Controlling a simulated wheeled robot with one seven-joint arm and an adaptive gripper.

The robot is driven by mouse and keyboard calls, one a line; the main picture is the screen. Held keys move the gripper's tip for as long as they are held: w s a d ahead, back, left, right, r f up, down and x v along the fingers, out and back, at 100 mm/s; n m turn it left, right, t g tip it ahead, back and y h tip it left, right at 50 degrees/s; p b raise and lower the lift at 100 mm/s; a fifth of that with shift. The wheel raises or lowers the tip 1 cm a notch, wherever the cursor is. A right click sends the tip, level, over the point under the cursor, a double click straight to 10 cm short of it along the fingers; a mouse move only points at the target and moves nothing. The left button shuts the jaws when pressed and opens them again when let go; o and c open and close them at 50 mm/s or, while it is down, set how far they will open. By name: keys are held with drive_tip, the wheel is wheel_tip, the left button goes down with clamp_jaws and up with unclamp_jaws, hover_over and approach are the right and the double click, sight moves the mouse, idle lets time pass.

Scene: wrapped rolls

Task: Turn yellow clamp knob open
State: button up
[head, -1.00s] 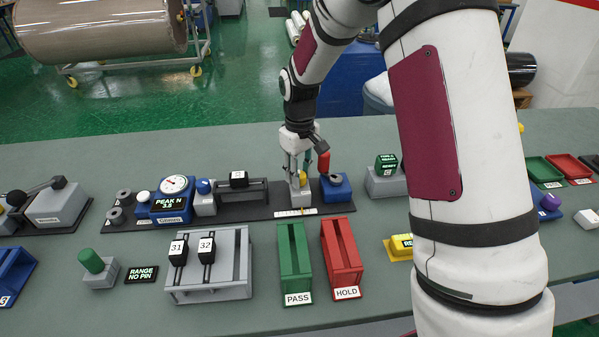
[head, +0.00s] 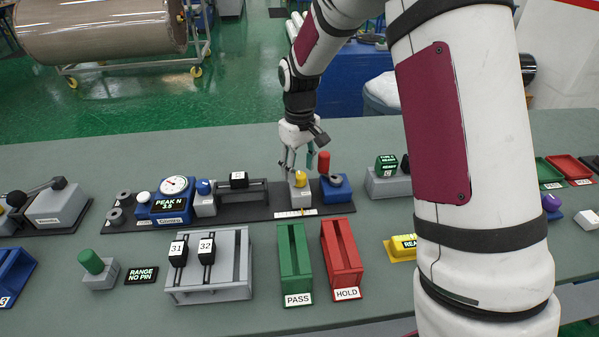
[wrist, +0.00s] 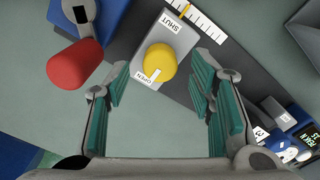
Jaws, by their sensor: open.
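The yellow clamp knob (head: 300,179) sits on a small grey block (head: 300,194) on the dark fixture base. In the wrist view the knob (wrist: 160,61) shows round, with a white mark on its edge at the OPEN label (wrist: 151,82). The SHUT label (wrist: 170,20) is on the opposite side of the block. My gripper (head: 298,163) is open and empty, just above the knob. In the wrist view its teal-padded fingers (wrist: 163,92) are wide apart, and the knob lies between and beyond their tips, apart from both.
A red-handled lever (head: 324,162) stands by a blue block (head: 336,188) right beside the knob. Green PASS (head: 294,262) and red HOLD (head: 342,258) trays lie in front.

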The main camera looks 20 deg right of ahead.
sight(300, 175)
wheel_tip(300, 175, up, 10)
idle(0.3)
drive_tip(key=shift+f, duration=0.1)
drive_tip(key=s+r+m+t, duration=0.2)
drive_tip(key=s+r, duration=0.9)
drive_tip(key=s, duration=0.4)
drive_tip(key=s+f+m+t, duration=0.1)
drive_tip(key=s+m+t, duration=0.1)
drive_tip(key=s, duration=1.3)
drive_tip(key=shift+s+f+m+t, duration=0.2)
drive_tip(key=shift+s+m+t, duration=0.1)
drive_tip(key=shift+s, duration=0.1)
drive_tip(key=shift+d, duration=0.1)
